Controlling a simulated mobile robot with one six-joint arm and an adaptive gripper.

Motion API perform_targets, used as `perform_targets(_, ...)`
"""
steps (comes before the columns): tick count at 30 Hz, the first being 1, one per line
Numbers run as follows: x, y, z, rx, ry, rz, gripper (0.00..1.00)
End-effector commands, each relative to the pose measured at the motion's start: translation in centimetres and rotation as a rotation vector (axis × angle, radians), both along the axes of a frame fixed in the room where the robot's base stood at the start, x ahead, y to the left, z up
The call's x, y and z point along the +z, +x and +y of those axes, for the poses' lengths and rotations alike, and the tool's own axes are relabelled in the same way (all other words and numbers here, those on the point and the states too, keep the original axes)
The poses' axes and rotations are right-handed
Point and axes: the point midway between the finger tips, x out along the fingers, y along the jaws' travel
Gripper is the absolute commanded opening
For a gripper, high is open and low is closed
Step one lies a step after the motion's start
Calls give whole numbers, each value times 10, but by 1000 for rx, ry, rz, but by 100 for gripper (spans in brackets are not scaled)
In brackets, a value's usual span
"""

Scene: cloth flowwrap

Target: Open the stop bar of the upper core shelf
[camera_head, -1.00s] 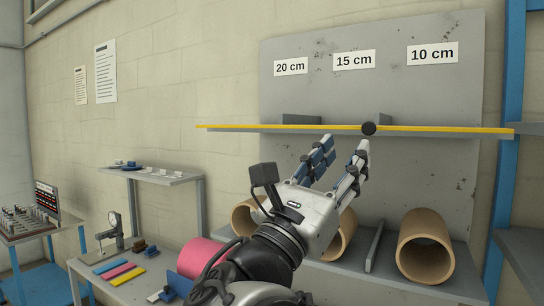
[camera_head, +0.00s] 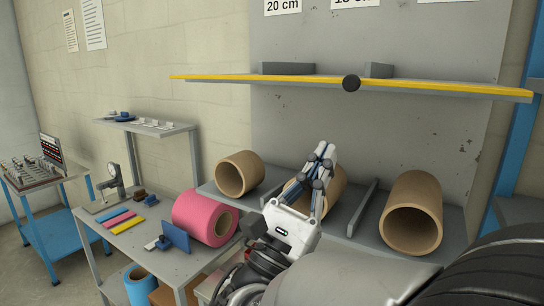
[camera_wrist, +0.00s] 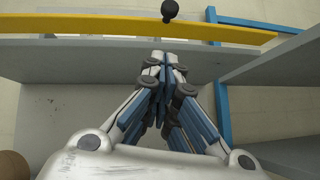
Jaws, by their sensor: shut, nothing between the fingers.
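The upper shelf's stop bar (camera_head: 230,79) is a long yellow strip along the shelf's front edge, with a round black knob (camera_head: 351,83) near its middle. In the wrist view the bar (camera_wrist: 80,25) crosses the top, with the knob (camera_wrist: 170,10) just beyond the fingertips. My gripper (camera_head: 323,150) is shut and empty, pointing up below the bar and a little left of the knob. It is apart from both. The gripper also shows in the wrist view (camera_wrist: 165,58). The upper shelf's surface is mostly hidden behind the bar.
The lower shelf holds brown cardboard cores (camera_head: 412,215) between grey dividers (camera_head: 362,208); my gripper partly covers the middle core. A pink roll (camera_head: 205,218) lies on a side table (camera_head: 140,240) at the left. Free space lies between the two shelves.

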Motion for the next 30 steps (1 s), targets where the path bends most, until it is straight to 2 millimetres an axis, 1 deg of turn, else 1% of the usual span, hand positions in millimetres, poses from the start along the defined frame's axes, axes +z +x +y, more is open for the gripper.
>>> perform_targets(1,10,4,-9,-5,5,-8,0)
perform_targets(6,33,20,-26,-4,3,-9,0)
perform_targets(9,49,16,-26,-1,4,-9,0)
perform_targets(12,60,15,-28,-1,3,-7,0)
perform_targets(18,68,14,-29,-1,1,-4,0)
perform_targets(26,69,15,-29,-1,2,-4,0)
perform_targets(30,73,20,-28,-2,12,13,0)
